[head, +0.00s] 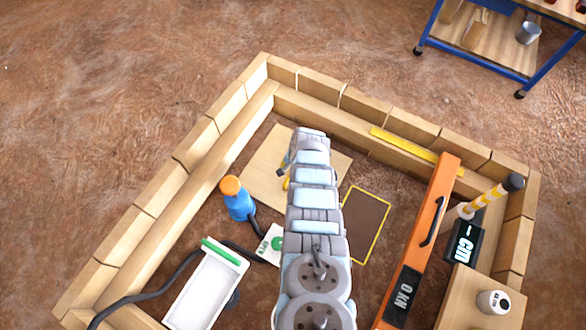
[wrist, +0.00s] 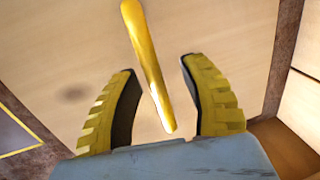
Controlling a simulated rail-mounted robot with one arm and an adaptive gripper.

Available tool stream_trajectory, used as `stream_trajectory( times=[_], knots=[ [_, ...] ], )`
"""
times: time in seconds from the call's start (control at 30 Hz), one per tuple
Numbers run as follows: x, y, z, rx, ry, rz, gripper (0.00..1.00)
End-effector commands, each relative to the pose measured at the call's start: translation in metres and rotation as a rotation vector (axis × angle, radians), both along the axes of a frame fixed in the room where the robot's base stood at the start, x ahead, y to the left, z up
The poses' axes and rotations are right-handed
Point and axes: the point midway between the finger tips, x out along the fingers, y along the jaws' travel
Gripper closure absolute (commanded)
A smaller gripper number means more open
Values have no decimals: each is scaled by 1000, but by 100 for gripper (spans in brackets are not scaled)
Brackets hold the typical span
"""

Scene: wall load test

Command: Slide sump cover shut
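The sump cover looks to be the pale wooden panel (head: 262,168) lying flat on the brown floor inside the timber frame; it fills most of the wrist view (wrist: 70,45). A yellow bar handle (wrist: 146,52) rises over the panel in the wrist view. My gripper (wrist: 157,68) is open, with a yellow ribbed finger on each side of the bar and visible gaps to both. A dark rectangle with a yellow outline (head: 367,225), likely the sump, lies right of the panel and is uncovered. My arm hides part of the panel and most of my gripper in the head view.
Timber walls (head: 150,210) surround the area.

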Motion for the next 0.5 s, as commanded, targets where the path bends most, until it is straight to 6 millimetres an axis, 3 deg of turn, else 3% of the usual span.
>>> stream_trajectory(
  times=[0.5],
  knots=[
    [-1, -2, 3, -1, 4, 6, 57]
  ],
)
